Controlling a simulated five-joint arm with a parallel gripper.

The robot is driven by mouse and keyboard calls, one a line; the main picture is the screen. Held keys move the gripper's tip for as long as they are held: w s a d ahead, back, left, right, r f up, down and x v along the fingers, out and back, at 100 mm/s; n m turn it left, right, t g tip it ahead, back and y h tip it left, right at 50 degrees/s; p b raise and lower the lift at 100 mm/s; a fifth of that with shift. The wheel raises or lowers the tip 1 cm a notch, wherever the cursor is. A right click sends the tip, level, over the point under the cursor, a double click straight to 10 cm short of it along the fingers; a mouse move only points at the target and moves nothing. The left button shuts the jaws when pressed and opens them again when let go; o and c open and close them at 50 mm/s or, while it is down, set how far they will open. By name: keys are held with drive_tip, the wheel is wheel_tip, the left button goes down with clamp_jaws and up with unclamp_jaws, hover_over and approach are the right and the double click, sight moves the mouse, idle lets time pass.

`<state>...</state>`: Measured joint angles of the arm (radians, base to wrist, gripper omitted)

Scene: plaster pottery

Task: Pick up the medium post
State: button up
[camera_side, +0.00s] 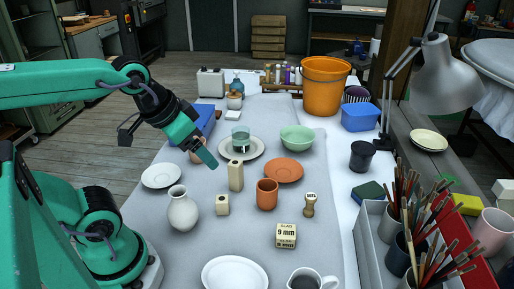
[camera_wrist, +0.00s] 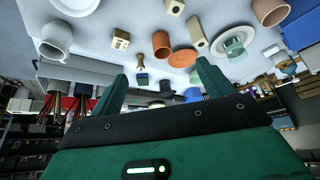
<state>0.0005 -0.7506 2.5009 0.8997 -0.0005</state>
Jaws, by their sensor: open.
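Two pale beige posts stand upright on the grey table cover. The taller post (camera_side: 236,176) is just in front of a white plate; it also shows in the wrist view (camera_wrist: 196,33). The shorter, cube-like post (camera_side: 222,204) has a dark hole in its face and shows at the top of the wrist view (camera_wrist: 175,7). I cannot tell which of them is the medium one. My gripper (camera_side: 208,159) is up and to the left of the taller post in the side view, apart from it. In the wrist view its fingers (camera_wrist: 160,85) are spread and empty.
A white vase (camera_side: 183,212) stands left of the shorter post. A terracotta cup (camera_side: 267,194) and terracotta plate (camera_side: 284,171) are to the right. A glass (camera_side: 240,138) stands on the white plate (camera_side: 254,153) behind. A slab block (camera_side: 286,236) and stamp (camera_side: 310,204) are nearer.

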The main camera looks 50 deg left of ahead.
drive_tip(key=shift+c, duration=0.4)
drive_tip(key=c, duration=0.4)
drive_tip(key=shift+w, duration=0.15)
drive_tip(key=n+g, duration=0.5)
drive_tip(key=n, duration=0.1)
approach(235, 162)
drive_tip(key=f, duration=0.6)
drive_tip(key=shift+d, duration=0.2)
drive_tip(key=shift+w+a+f+g, duration=0.15)
drive_tip(key=shift+f+g, duration=0.15)
drive_tip(key=shift+f, duration=1.25)
